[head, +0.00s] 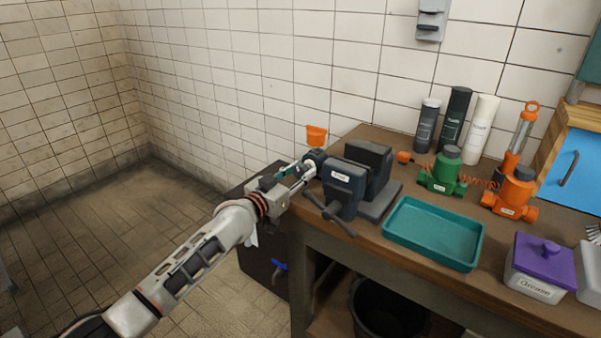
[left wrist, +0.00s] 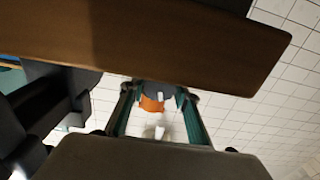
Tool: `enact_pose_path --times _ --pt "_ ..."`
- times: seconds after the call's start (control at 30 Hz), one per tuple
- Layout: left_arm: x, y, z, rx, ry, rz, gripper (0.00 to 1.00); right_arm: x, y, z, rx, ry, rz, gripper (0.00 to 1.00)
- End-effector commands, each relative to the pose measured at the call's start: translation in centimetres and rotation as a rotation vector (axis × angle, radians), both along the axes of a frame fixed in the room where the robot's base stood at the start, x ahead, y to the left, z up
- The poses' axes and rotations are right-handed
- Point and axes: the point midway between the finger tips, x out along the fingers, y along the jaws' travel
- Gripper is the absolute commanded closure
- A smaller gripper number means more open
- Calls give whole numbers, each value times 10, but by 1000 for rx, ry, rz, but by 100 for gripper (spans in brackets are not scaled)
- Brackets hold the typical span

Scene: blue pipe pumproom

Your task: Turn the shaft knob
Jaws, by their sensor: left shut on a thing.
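A dark blue-grey vise (head: 345,182) stands at the left corner of the workbench. At its left side is a dark round housing (head: 316,157) with an orange cup (head: 317,134) above it. A short pale shaft with its knob (head: 309,168) points from the housing toward my left gripper (head: 303,173). The left gripper comes in from the left and is shut on the shaft knob, its fingers mostly covering it. In the left wrist view, the pale shaft (left wrist: 160,130) shows between the teal fingers (left wrist: 160,105), with the orange cup (left wrist: 152,104) behind. My right gripper is not in view.
On the workbench (head: 405,262) lie a teal tray (head: 433,232), a green pump (head: 445,172), an orange pump (head: 512,192) and a purple-lidded grease box (head: 541,266). Several bottles stand near the tiled wall. A black bucket (head: 388,310) is below. The floor at left is clear.

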Motion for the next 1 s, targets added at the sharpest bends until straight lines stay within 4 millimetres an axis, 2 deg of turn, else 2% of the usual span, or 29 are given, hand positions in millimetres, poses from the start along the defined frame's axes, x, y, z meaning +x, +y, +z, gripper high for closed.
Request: enact_pose_path --times 0.5,1.0 --pt "0 0 -1 -254 187 0 91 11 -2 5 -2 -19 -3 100" --pt "0 0 -2 -296 219 0 91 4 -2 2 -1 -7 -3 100"
